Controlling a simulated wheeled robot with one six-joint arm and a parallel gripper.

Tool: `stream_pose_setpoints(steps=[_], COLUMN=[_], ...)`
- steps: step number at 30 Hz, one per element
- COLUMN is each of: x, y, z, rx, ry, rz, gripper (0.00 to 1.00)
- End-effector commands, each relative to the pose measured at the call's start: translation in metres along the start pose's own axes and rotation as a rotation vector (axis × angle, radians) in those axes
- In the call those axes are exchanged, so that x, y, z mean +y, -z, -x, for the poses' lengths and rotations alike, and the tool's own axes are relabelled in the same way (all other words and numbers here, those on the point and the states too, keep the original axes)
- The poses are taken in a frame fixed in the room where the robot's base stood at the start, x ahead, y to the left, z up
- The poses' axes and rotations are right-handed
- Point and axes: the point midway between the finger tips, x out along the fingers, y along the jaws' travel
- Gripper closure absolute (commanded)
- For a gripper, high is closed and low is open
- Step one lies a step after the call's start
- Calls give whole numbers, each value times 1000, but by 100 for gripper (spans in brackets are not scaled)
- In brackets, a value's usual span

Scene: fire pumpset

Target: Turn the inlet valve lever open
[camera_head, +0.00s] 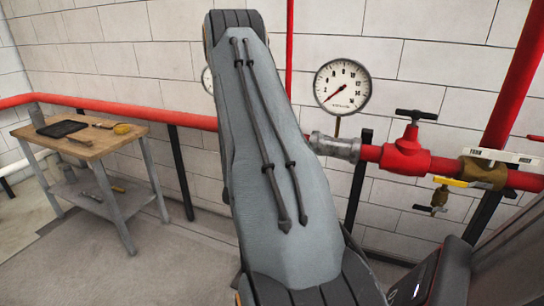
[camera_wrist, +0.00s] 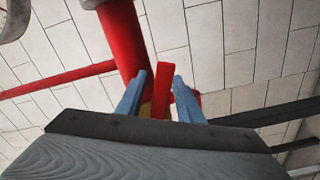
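In the wrist view a flat red bar (camera_wrist: 163,92), which looks like a valve lever, stands between the two blue fingers of my gripper (camera_wrist: 159,78). The fingers are apart, one on each side of it; I cannot tell whether either touches it. In the head view a brass valve (camera_head: 484,172) sits on the red pipe at the right, under a white label (camera_head: 502,157). A red bar end (camera_head: 536,138) shows at the right edge. My gripper is out of the head view.
A red valve (camera_head: 405,155) with a black T-handle, a yellow-handled small valve (camera_head: 440,196) and a pressure gauge (camera_head: 342,87) are at the right. A thick red pipe (camera_wrist: 122,40) rises near my fingers. A workbench (camera_head: 85,142) stands left; floor before it is clear.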

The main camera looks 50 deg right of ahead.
Motion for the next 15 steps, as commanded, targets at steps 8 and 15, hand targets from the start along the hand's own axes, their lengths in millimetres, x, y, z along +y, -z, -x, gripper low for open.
stream_pose_setpoints(steps=[8,15], x=[-1,-2], y=[1,0], z=[21,60], rx=[1,2], ry=[0,2], rz=[0,1], gripper=[66,66])
